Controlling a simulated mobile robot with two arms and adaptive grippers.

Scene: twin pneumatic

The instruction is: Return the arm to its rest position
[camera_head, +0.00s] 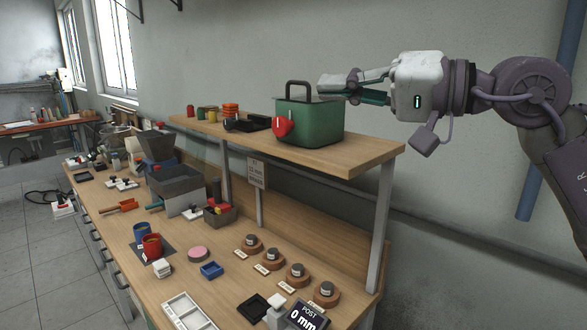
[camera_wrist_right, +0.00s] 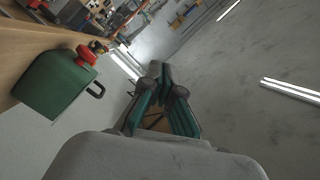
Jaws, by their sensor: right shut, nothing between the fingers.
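My right arm comes in from the right in the head view, raised at the height of the upper shelf. My right gripper (camera_head: 328,84) points left and is shut and empty. In the head view its fingers show at the top right corner of a green container (camera_head: 318,123) with a dark handle and a red part on its front. In the right wrist view the closed fingertips (camera_wrist_right: 160,70) point away over open space, and the green container (camera_wrist_right: 52,86) is to their left, apart from them. My left gripper is not in view.
The wooden upper shelf (camera_head: 372,158) stands on grey posts over the workbench (camera_head: 185,262). Several weights on round wooden bases (camera_head: 297,271), cups, bins and a small display (camera_head: 306,314) are on the bench. A blue pipe (camera_head: 545,140) runs down the right wall.

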